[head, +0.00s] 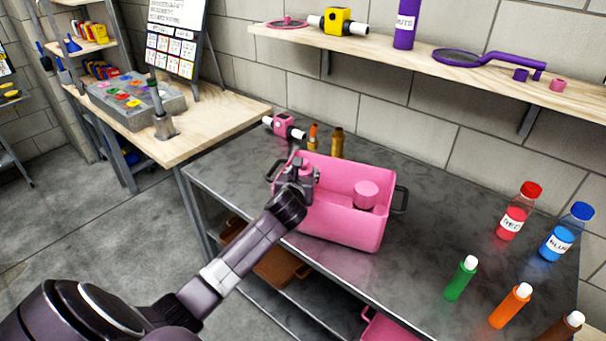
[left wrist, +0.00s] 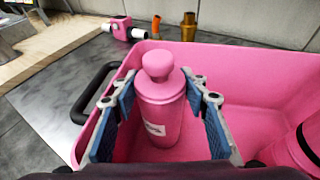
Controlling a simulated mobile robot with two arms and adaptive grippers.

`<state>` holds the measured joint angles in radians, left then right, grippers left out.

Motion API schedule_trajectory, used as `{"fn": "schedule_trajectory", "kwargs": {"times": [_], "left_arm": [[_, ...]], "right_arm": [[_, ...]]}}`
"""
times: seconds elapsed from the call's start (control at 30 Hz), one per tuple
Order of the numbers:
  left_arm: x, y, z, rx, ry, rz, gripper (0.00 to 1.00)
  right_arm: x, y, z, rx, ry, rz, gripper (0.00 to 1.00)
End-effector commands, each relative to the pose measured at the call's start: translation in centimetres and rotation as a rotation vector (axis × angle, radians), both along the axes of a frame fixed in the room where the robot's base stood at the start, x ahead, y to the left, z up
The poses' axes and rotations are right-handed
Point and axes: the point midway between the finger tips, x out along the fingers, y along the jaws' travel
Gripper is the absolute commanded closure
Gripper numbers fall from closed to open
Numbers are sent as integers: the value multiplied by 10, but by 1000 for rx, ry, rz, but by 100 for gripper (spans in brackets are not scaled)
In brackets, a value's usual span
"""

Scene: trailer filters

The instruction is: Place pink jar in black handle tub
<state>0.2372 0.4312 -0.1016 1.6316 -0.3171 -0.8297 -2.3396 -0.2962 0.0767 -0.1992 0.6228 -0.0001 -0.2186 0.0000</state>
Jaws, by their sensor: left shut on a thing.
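The pink tub with black handles (head: 345,232) stands on the dark metal table; in the left wrist view its pink wall (left wrist: 245,75) and one black handle (left wrist: 92,94) show. My left gripper (head: 300,180) is over the tub's left part. In the left wrist view its blue-padded fingers are shut on the pink jar (left wrist: 160,105), which has a round knob top and a white label. The jar is upright and within the tub's walls; I cannot tell whether its base touches the floor. My right gripper is not in view.
Another pink container (head: 367,193) is in the tub's right part. Behind the tub are a pink fitting (head: 284,127) and orange and brown pieces (head: 337,143). Red (head: 517,212), blue (head: 567,232), green (head: 461,279) and orange (head: 510,306) bottles stand at right.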

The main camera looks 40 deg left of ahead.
Motion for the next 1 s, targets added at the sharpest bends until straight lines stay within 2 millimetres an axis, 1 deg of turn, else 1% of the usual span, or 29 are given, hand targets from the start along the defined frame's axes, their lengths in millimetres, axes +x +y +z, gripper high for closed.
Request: {"fn": "schedule_trajectory", "kwargs": {"times": [0.13, 0.4, 0.43, 0.47, 0.5, 0.8, 0.87, 1.0], "left_arm": [[0, 0, -4, 0, -3, -1, 100], [0, 0, -6, 2, -2, -1, 100], [0, 0, -6, 1, -2, -1, 56], [0, 0, -6, 1, -2, -1, 53], [0, 0, -6, 0, -1, -1, 52], [0, 0, -4, -1, -3, 0, 52], [-2, -1, -3, 1, -2, -1, 52], [-14, -7, 1, 2, -1, -2, 52]], "right_arm": [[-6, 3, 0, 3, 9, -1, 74], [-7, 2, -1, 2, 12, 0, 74], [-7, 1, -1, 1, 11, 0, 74], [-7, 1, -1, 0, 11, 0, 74], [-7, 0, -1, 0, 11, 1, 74], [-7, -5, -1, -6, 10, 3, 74], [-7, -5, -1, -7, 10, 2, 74], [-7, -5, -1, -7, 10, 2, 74]]}}
